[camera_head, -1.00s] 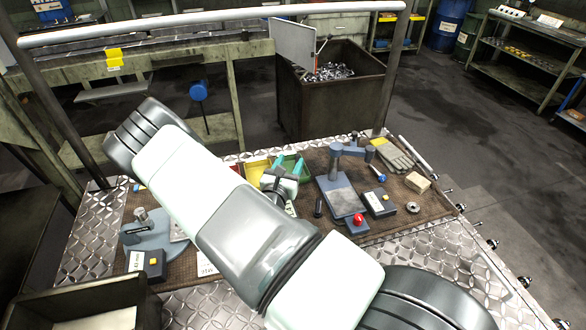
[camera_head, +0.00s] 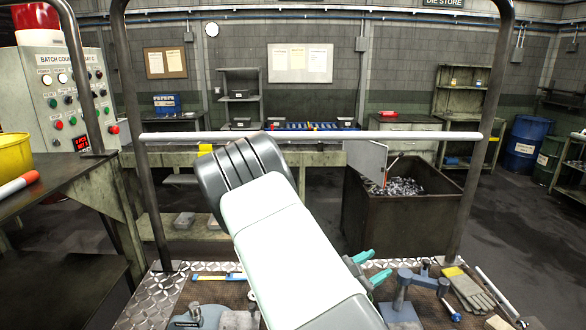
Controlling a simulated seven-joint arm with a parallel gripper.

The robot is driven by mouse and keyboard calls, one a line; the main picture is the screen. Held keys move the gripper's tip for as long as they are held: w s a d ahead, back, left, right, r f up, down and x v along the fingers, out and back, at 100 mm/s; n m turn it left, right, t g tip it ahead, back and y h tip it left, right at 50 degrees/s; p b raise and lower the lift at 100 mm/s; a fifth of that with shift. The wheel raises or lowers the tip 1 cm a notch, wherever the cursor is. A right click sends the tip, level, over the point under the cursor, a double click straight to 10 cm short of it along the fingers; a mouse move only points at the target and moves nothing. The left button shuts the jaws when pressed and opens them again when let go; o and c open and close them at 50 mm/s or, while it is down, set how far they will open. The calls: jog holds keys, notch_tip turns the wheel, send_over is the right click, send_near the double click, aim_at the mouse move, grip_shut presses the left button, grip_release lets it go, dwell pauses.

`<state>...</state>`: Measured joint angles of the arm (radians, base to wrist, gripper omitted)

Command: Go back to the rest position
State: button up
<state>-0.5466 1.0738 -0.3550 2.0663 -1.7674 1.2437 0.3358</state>
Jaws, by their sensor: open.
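My gripper (camera_head: 379,264) shows in the head view at the lower centre right, just past the edge of my pale arm. Its two teal fingers stand apart, and no object shows between them. The arm's large white link runs up through the middle of the picture and hides part of the workbench. My gripper appears over the back part of the worktop (camera_head: 150,300), left of the blue-grey stand (camera_head: 408,290). The exact height above the worktop I cannot tell.
Gloves (camera_head: 468,291) lie at the worktop's right. A pale rail (camera_head: 400,135) crosses between upright posts behind the arm. A dark bin (camera_head: 395,215) of metal parts stands beyond. A control box (camera_head: 60,90) stands at left. Open floor (camera_head: 500,205) shows at right.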

jog(key=s+d+r+m+g+y, duration=0.3)
jog(key=s+r+m+g+y, duration=0.2)
jog(key=s+r+m+g, duration=0.75)
jog(key=s+a+r+m+t+y, duration=0.8)
jog(key=s+a+r+y, duration=0.2)
jog(key=s+r, duration=0.3)
jog(key=s+a, duration=0.1)
jog(key=s, duration=0.2)
jog(key=shift+a+r+t, duration=0.25)
jog(key=shift+a+t, duration=0.1)
jog(key=shift+a, duration=0.05)
jog(key=shift+w, duration=0.1)
